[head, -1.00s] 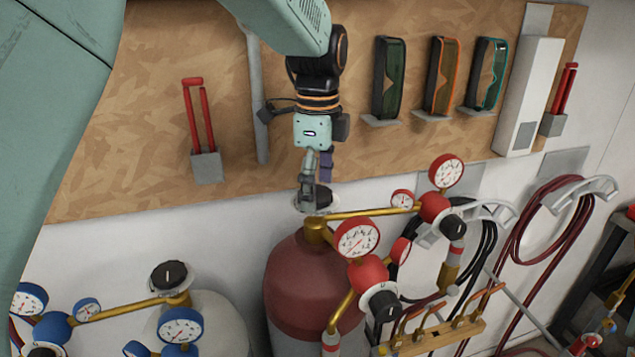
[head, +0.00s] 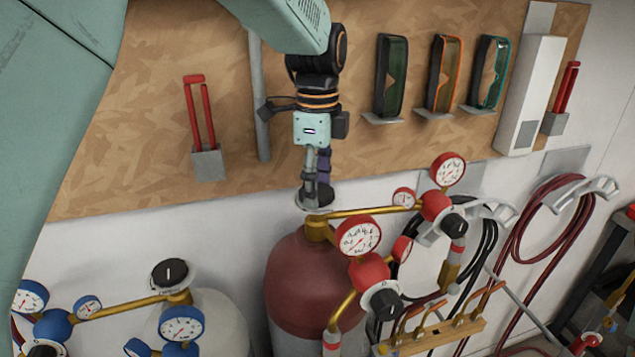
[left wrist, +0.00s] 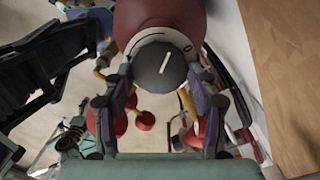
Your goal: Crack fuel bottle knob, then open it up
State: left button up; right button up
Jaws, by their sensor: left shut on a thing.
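The fuel bottle (head: 312,272) is the dark red cylinder at the middle of the head view, with a brass valve and red-rimmed gauges. Its black knob (left wrist: 160,66) has a white pointer line and sits over a pale marked dial (left wrist: 184,42); the pointer is tilted to the upper right in the left wrist view. My left gripper (head: 316,190) comes down from above and is shut on the knob, with one finger on each side of it. In the head view the gripper partly hides the knob. My right gripper is not in view.
A grey bottle (head: 205,325) with blue gauges and its own black knob (head: 169,272) stands to the left. Red regulators (head: 368,272) and a brass torch rack (head: 430,338) are at the right. Goggles (head: 390,78) hang on the wooden board behind.

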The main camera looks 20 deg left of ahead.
pick_arm(q)
jog(key=shift+n, duration=0.3)
jog(key=n, duration=0.3)
jog(key=shift+n, duration=0.3)
jog(key=n, duration=0.3)
jog(key=shift+n, duration=0.3)
jog(key=n, duration=0.7)
jog(key=shift+a+f, duration=0.1)
jog(key=n, duration=0.4)
jog(key=shift+s, duration=0.1)
jog(key=n, duration=0.8)
jog(key=shift+f+n, duration=0.1)
jog(key=shift+n, duration=1.8)
